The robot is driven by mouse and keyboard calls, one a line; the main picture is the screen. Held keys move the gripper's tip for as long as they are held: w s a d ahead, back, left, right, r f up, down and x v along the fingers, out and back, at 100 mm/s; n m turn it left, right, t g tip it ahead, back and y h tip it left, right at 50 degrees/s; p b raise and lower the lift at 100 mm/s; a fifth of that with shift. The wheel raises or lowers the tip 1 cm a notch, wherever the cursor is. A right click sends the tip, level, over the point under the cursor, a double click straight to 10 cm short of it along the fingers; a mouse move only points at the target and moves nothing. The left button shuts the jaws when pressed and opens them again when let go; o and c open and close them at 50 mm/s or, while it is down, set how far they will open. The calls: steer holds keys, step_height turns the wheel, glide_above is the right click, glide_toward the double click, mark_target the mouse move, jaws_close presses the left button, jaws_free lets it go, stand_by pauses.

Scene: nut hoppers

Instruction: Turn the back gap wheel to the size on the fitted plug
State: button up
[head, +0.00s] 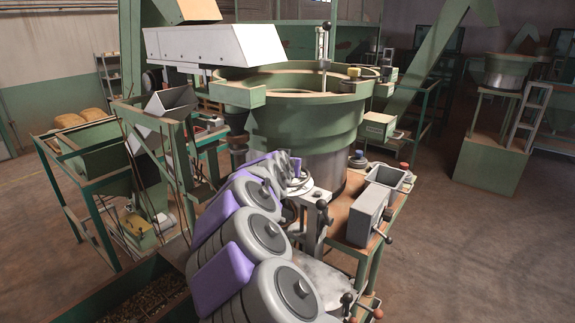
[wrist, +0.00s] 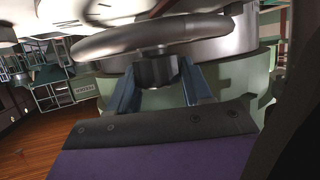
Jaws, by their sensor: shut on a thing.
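In the wrist view, a grey metal handwheel (wrist: 150,38) spans the top, its thick rim seen nearly edge-on. A short dark round piece (wrist: 157,70) sits under the rim. My gripper (wrist: 158,84) has its two blue-grey fingers on either side of this piece, shut on the wheel. In the head view, a pale wheel ring (head: 301,186) shows at the far end of my arm, beside the big green bowl (head: 300,115). My arm hides most of it and the fingertips. No size marking can be read, and I cannot tell which plug is fitted.
A lever with a black knob (head: 322,205) stands close to my arm. Floor is free at right.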

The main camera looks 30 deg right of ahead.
steer(key=shift+f, duration=0.15)
steer(key=shift+c, duration=1.1)
steer(key=shift+f+y, duration=0.2)
steer(key=shift+y, duration=0.1)
steer(key=shift+a+n+t+y, duration=0.1)
steer(key=shift+n+t+y, duration=0.45)
steer(key=shift+n, duration=0.25)
steer(key=shift+n+t+y+b, duration=0.35)
steer(key=shift+n+t+y, duration=0.2)
steer(key=shift+n+y, duration=0.55)
steer(key=shift+y, duration=0.05)
steer(key=shift+r+n+t+y+b, duration=0.15)
steer(key=shift+n+t+y+b, duration=0.45)
steer(key=shift+n+y, duration=0.4)
